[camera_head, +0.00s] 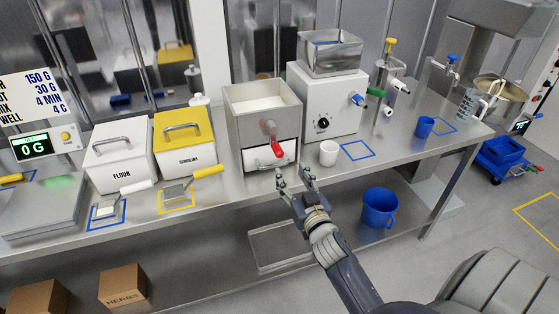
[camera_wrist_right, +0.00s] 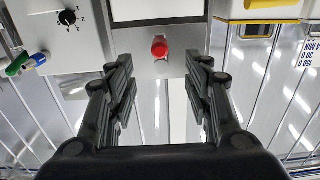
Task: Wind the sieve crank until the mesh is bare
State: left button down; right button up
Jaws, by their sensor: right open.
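The sieve (camera_head: 238,125) is a square steel box on the bench, with a flat white layer (camera_head: 262,106) filling its open top. The layer covers the mesh, so the mesh is hidden. The crank has a red grip (camera_head: 278,150) on the sieve's front; the grip also shows in the right wrist view (camera_wrist_right: 159,47). Below it is a white drawer (camera_head: 258,157) with a metal handle. My right gripper (camera_head: 294,177) is open and empty, just in front of and below the crank. In the wrist view its fingers (camera_wrist_right: 160,75) stand either side of the grip's line, apart from it. My left gripper is not in view.
A white cup (camera_head: 328,153) and a white machine with a dial (camera_head: 342,110) stand right of the sieve. A yellow-lidded semolina bin (camera_head: 184,155) and a flour bin (camera_head: 120,166) stand left. Scoops lie in front. A blue bucket (camera_head: 379,208) is below the bench edge.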

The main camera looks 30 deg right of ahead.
aim_at(281, 156)
jog(key=b+x, duration=0.2)
jog(key=x, duration=1)
jog(key=c, duration=1)
